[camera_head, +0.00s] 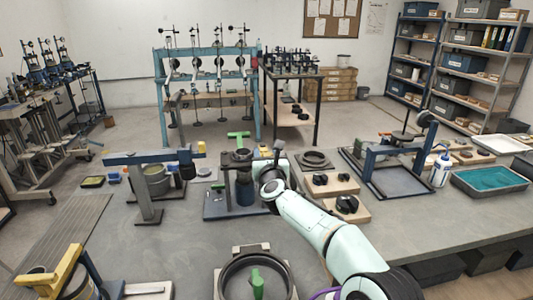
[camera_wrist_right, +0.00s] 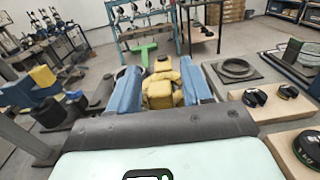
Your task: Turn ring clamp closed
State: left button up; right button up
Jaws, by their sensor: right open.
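My right gripper (camera_head: 268,170) is over the bench at the centre, open, right of a stand with a dark ring-shaped top (camera_head: 241,156) and a blue cylinder (camera_head: 244,192). A green T-shaped handle (camera_head: 238,136) shows at the stand's back; it also shows in the right wrist view (camera_wrist_right: 145,52). In that view a yellow part (camera_wrist_right: 163,90) lies between two blue finger-like pieces; I cannot tell whether it is gripped or part of the gripper. Another dark ring with a green lever (camera_head: 257,284) is at the front. I cannot tell which ring is the clamp. My left gripper is out of view.
A flat dark ring (camera_head: 315,158) sits on a board to the right. Boards with black knobs (camera_head: 347,204) stand nearby. A blue beam stand (camera_head: 150,160) is at left. A metal frame (camera_head: 380,172), white bottle (camera_head: 441,170) and teal-filled tray (camera_head: 492,182) are at right.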

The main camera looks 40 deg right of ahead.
grip_shut()
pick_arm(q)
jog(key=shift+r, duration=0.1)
